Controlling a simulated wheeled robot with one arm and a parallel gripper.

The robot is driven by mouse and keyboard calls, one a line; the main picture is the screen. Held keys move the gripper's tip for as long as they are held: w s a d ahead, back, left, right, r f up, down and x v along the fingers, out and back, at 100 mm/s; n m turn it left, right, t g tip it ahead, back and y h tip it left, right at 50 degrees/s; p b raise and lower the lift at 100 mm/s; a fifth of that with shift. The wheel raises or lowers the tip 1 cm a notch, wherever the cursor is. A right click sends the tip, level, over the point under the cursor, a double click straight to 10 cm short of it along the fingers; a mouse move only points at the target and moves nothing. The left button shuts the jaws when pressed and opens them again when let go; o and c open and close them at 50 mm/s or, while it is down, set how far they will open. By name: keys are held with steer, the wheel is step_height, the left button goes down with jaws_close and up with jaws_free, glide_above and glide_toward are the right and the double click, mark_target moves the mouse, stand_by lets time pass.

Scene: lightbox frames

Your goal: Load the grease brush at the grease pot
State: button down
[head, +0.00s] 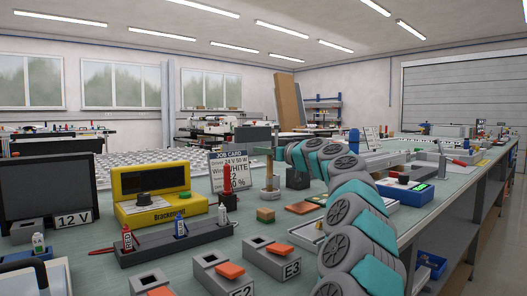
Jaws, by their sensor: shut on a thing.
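My gripper (272,152) is at the end of my arm, over the middle of the bench. It is small in the view and seen from the side, shut on a thin upright thing that looks like the grease brush (269,175). The lower end of the brush meets or overlaps a small pale round piece (270,195); I cannot tell whether they touch. I cannot say for sure which thing is the grease pot. A dark block (297,178) stands just right of the brush, partly behind my arm.
The job card (229,171) and the yellow Brackenhurst unit (160,193) stand left of my gripper. A rack of small bottles (178,241) and bins with orange pieces (272,258) fill the front. A small wooden block (265,214) lies below the brush. A blue tray (408,191) is at the right.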

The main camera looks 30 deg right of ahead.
step_height(320, 180, up, 7)
steer(key=p, duration=0.4)
stand_by(0.5)
steer(key=shift+s, duration=0.1)
stand_by(0.5)
